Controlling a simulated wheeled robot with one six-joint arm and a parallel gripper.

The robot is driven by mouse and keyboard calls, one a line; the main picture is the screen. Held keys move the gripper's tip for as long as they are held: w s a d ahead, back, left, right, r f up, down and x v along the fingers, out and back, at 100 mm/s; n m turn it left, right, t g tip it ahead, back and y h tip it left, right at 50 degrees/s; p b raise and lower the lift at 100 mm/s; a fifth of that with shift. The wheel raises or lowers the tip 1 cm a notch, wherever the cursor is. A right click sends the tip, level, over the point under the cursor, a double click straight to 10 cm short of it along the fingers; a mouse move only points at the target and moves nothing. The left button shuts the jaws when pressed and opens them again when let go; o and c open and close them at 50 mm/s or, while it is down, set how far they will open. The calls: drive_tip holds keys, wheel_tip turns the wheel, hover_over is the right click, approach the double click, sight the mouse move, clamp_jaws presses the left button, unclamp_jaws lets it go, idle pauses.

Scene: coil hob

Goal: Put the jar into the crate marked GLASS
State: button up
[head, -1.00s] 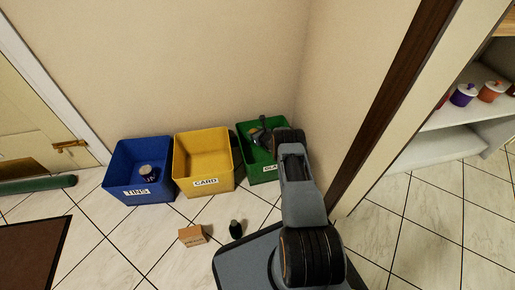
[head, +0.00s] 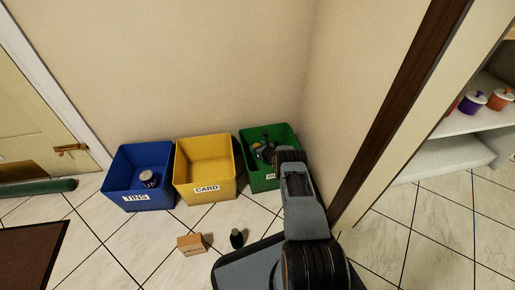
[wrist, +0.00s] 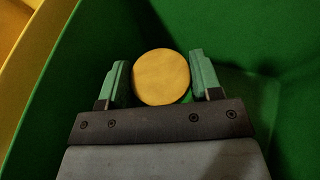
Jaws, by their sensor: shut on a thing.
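The jar shows in the wrist view as a round yellow lid (wrist: 161,77) between the two green fingers. My gripper (wrist: 161,80) is shut on it, with a finger on each side. In the head view my gripper (head: 264,149) is inside the green crate (head: 257,181), at the right end of the row. Its front label is partly hidden by my arm. Green walls (wrist: 270,35) surround the jar in the wrist view. I cannot tell whether the jar touches the crate floor.
A yellow crate marked CARD (head: 207,189) stands left of the green one, then a blue crate marked TINS (head: 140,197) with a can (head: 148,177) inside. A cardboard box (head: 191,244) and a dark green bottle-like item (head: 236,239) are on the floor. A wall is close behind.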

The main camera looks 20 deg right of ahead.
drive_tip(key=shift+f, duration=0.55)
drive_tip(key=o, duration=1)
